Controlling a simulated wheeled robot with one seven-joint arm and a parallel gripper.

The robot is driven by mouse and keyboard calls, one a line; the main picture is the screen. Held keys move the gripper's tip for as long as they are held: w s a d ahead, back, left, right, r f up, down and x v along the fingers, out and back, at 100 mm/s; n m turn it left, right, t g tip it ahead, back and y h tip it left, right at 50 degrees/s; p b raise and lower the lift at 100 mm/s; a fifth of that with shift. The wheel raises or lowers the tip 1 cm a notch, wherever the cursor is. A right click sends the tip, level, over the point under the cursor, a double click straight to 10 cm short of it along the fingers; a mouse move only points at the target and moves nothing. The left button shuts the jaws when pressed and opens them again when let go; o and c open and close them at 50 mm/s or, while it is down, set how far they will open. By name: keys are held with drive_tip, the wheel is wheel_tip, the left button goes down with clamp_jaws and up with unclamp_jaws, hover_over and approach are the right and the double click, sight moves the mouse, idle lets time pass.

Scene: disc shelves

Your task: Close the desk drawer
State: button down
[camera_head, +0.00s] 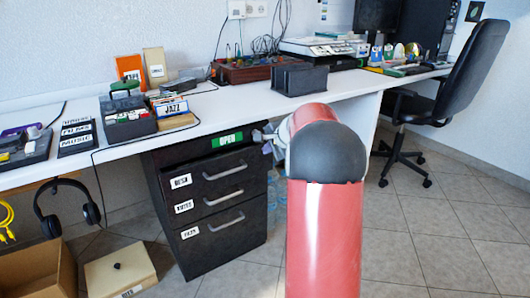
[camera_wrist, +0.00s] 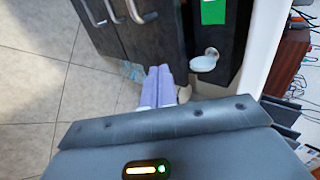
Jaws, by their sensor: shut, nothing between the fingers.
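The black drawer unit (camera_head: 218,228) stands under the white desk, with three stacked drawers, each with a silver handle. The top drawer (camera_head: 215,178) carries a white label; a dark strip with a green OPEN sign (camera_head: 227,139) is above it. In the wrist view the top drawer front (camera_wrist: 158,28) is beside a dark gap, with the green sign (camera_wrist: 213,11) beyond; how far it stands out is hard to tell. My gripper (camera_head: 262,137) is near the unit's upper right corner. Its pale fingers (camera_wrist: 158,72) are together and empty, close to the drawer front; contact is unclear.
The white desk top (camera_head: 235,112) runs above the unit and holds trays, boxes and a dark bin (camera_head: 300,79). A black office chair (camera_head: 460,85) stands at the right. A cardboard box (camera_head: 35,270) and a cream box (camera_head: 120,270) lie on the floor left. Tiled floor in front is clear.

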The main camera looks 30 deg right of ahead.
drive_tip(key=c, duration=2.2)
unclamp_jaws()
drive_tip(key=v, duration=0.6)
drive_tip(key=shift+s+r, duration=0.25)
drive_tip(key=shift+r, duration=0.05)
drive_tip(key=c, duration=1.9)
unclamp_jaws()
drive_tip(key=shift+s+d+f, duration=0.1)
drive_tip(key=shift+s, duration=0.1)
drive_tip(key=shift+o, duration=1.3)
wheel_tip(320, 180, down, 7)
drive_tip(key=s+d+m+g+h+b, duration=0.1)
drive_tip(key=d+m+h, duration=0.1)
drive_tip(key=h, duration=0.1)
drive_tip(key=shift+s+d+r+h+b, duration=0.15)
drive_tip(key=shift+d+r+h+b, duration=0.05)
drive_tip(key=shift+d+h+b, duration=0.2)
drive_tip(key=n+t+y+b, duration=0.2)
drive_tip(key=t+y+b, duration=0.15)
drive_tip(key=t, duration=0.35)
approach(225, 174)
drive_tip(key=x, duration=0.3)
drive_tip(key=shift+y, duration=0.25)
drive_tip(key=shift+b+x, duration=0.45)
drive_tip(key=shift+x, duration=3.35)
drive_tip(key=shift+d, duration=0.15)
